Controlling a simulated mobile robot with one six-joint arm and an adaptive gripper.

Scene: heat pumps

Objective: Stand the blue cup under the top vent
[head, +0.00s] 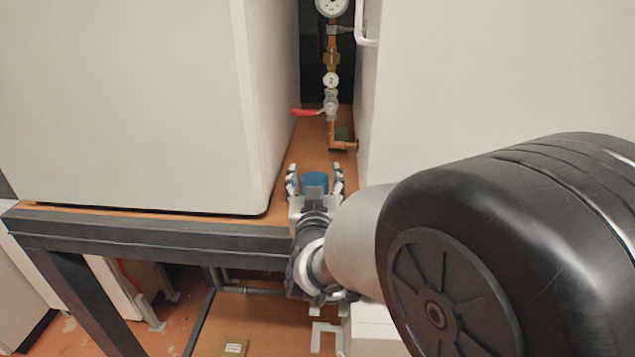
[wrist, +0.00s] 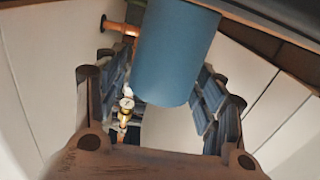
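The blue cup (head: 316,180) is between the two fingers of my gripper (head: 315,178) in the head view. In the wrist view the cup (wrist: 177,50) fills the upper middle, with the finger pads on either side. The fingers are spread wide, and gaps show between them and the cup in the head view. The cup's lower part is hidden by my gripper, so I cannot tell whether it touches the brown surface. A copper pipe with an open-looking end (head: 352,145) lies beyond the cup. I cannot make out for certain which part is the top vent.
White cabinets stand left (head: 130,100) and right (head: 480,80), leaving a narrow brown bench strip (head: 285,165) between them. A red valve handle (head: 304,112) and a gauge (head: 331,8) sit on the pipework at the back. A dark frame edge (head: 150,233) runs along the front.

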